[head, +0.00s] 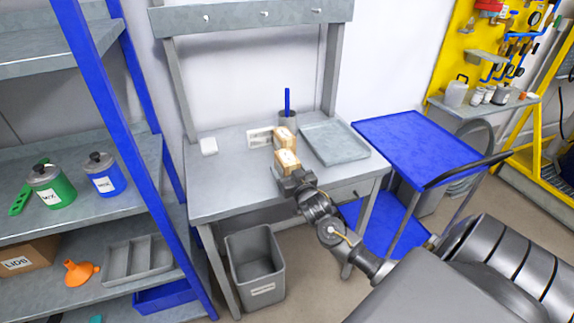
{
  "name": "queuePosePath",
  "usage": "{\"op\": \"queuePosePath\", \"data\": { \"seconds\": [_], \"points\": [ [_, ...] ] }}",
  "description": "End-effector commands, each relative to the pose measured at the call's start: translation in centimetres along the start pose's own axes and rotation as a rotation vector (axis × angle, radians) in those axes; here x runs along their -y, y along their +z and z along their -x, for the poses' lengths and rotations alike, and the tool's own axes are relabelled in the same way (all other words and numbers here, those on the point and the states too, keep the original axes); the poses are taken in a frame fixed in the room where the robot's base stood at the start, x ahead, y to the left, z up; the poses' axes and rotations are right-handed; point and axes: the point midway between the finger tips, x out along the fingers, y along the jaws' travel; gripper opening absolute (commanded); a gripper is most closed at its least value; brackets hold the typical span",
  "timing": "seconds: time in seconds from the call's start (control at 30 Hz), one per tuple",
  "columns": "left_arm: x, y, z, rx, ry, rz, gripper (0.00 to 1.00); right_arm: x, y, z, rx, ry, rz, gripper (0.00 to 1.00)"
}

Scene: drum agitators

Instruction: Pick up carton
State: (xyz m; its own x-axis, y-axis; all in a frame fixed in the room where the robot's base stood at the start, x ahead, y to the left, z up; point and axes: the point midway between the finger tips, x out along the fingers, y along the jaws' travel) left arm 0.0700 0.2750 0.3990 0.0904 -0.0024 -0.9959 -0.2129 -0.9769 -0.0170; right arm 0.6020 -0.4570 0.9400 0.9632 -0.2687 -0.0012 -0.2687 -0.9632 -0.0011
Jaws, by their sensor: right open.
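Two small tan cartons stand on the grey workbench (228,185). The nearer carton (287,161) is right at the fingers of my right gripper (287,172), which partly hide its lower part. The farther carton (285,137) stands just behind it, near the back of the bench. My right gripper is open, and its arm reaches in from the lower right. I cannot tell whether its fingers touch the nearer carton. My left gripper is not in view.
A grey tray (352,158) lies right of the cartons, and a cup with a blue pen (288,115) stands behind them. A blue cart (400,128) is to the right. A grey bin (236,258) stands below the bench. Shelving with blue posts (98,108) is at left.

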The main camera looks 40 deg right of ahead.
Motion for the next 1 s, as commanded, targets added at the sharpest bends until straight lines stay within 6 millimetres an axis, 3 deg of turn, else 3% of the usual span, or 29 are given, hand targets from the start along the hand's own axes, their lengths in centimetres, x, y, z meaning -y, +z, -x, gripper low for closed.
{"op": "queuePosePath", "data": {
  "seconds": [0.3,0.7,1.0],
  "points": [
    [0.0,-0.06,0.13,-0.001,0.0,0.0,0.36,0.03,0.08,-0.72,0.0,-0.001,0.0,0.75],
    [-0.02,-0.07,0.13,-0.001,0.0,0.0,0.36,0.02,0.06,-0.7,0.0,-0.001,0.0,0.24],
    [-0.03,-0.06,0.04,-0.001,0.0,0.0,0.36,0.01,-0.15,-0.72,-0.002,-0.001,0.0,0.23]
  ]
}}
